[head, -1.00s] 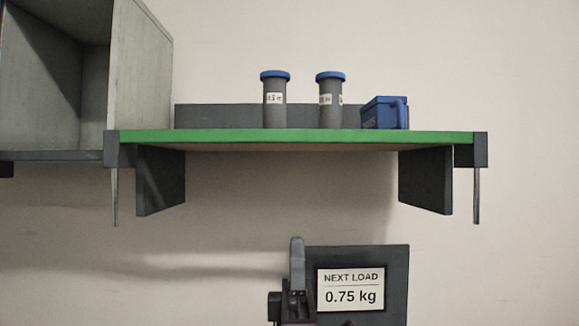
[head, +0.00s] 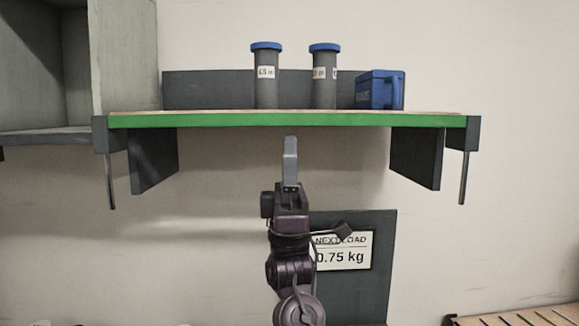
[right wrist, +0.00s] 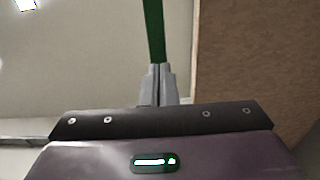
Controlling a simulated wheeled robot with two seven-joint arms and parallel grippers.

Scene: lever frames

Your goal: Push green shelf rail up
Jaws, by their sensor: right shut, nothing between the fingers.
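The green shelf rail (head: 240,121) runs along the front edge of the wall shelf in the head view, looking level. My right gripper (head: 290,142) points up just below the rail's middle, shut and empty. In the right wrist view, the closed fingertips (right wrist: 160,70) meet the end of the green rail (right wrist: 154,30) in the picture; I cannot tell whether they touch. The wooden shelf underside (right wrist: 240,60) shows to the right there. My left gripper is not in view.
On the shelf stand two grey canisters with blue lids (head: 266,88) (head: 323,90) and a blue box (head: 379,90). Dark brackets (head: 154,158) (head: 416,157) hang below. A load sign (head: 343,262) is behind my arm. A grey cabinet (head: 45,70) is at left.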

